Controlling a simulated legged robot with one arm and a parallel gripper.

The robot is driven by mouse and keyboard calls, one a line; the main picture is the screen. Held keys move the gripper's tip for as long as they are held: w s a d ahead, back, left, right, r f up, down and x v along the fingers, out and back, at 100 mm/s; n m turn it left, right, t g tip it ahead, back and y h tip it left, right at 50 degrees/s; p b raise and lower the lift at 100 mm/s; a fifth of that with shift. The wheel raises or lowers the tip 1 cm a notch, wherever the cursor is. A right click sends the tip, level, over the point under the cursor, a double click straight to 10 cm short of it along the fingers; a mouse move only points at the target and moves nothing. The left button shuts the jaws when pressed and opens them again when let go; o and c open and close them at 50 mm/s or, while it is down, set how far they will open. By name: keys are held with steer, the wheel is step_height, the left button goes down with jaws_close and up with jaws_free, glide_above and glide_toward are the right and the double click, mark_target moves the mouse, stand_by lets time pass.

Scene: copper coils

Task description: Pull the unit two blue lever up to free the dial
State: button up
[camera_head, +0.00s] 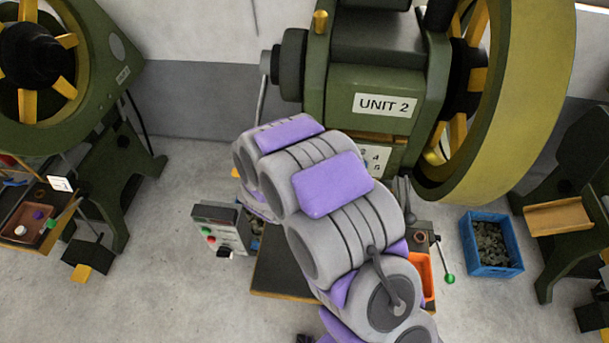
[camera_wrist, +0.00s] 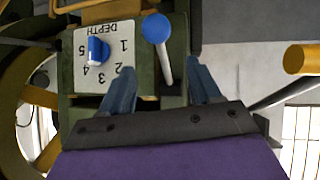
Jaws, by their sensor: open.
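The blue lever (camera_wrist: 157,28) shows in the wrist view as a blue round knob on a grey rod. My gripper (camera_wrist: 162,84) is open, with one blue-grey finger on each side of the rod's line in the picture. I see no clear contact with the lever. The dial (camera_wrist: 97,50) is a blue and white knob on a white DEPTH plate with numbers, left of the lever; this view is upside down. In the head view the UNIT 2 machine (camera_head: 385,104) stands behind my arm. My arm hides the lever and gripper there.
A yellow-ended handle (camera_wrist: 302,58) is at the right of the wrist view. The head view shows a control box (camera_head: 222,226) with buttons, a green-knobbed lever (camera_head: 449,279), and a blue crate (camera_head: 491,268) on the floor. Other machines stand at both sides.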

steer(key=v, duration=1.3)
steer(key=shift+s+r, duration=0.2)
steer(key=shift+s, duration=0.1)
steer(key=shift+a, duration=0.1)
steer(key=shift+c, duration=0.2)
